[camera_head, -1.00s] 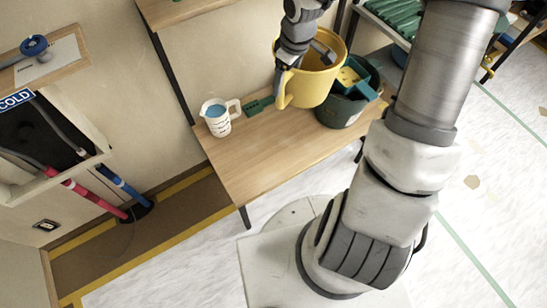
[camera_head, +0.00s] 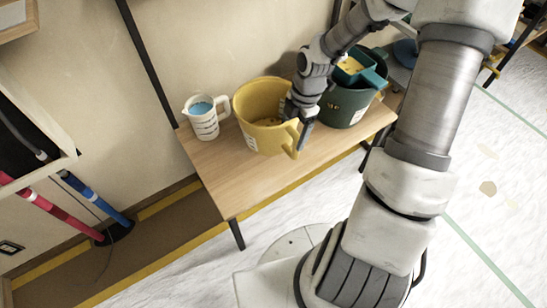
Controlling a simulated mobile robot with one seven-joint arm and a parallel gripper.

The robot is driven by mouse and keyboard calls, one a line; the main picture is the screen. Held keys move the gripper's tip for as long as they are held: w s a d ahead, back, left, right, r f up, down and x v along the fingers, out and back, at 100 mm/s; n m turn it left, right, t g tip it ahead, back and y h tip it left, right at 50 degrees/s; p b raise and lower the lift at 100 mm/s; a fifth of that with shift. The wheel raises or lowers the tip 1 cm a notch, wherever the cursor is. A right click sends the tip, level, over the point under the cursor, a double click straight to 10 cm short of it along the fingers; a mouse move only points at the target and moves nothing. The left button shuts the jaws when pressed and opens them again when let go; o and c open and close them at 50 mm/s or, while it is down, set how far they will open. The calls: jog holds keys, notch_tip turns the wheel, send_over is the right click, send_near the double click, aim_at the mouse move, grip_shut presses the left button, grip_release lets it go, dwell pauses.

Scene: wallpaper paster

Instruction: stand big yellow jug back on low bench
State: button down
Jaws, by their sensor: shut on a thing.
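The big yellow jug (camera_head: 258,136) is upright at the low bench (camera_head: 233,183), near the middle of its top. Its base looks to be at the bench top, but I cannot tell for sure whether it touches. My gripper (camera_head: 301,122) is at the jug's right side, shut on its handle (camera_head: 297,141). The fingers partly hide the handle and the jug's right rim.
A white measuring jug (camera_head: 205,122) with blue contents stands just left of the yellow jug. A dark green bucket (camera_head: 343,108) with a teal container (camera_head: 371,77) in it stands to the right. The bench's front left is clear.

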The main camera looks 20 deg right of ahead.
aim_at(291, 153)
notch_tip(291, 153, down, 10)
jog(key=b, duration=0.4)
jog(key=shift+r, duration=0.1)
grip_release()
notch_tip(291, 153, up, 12)
jog(key=d+p, duration=0.2)
jog(key=p, duration=0.3)
jog(key=shift+p, duration=0.35)
jog(key=shift+a, duration=0.1)
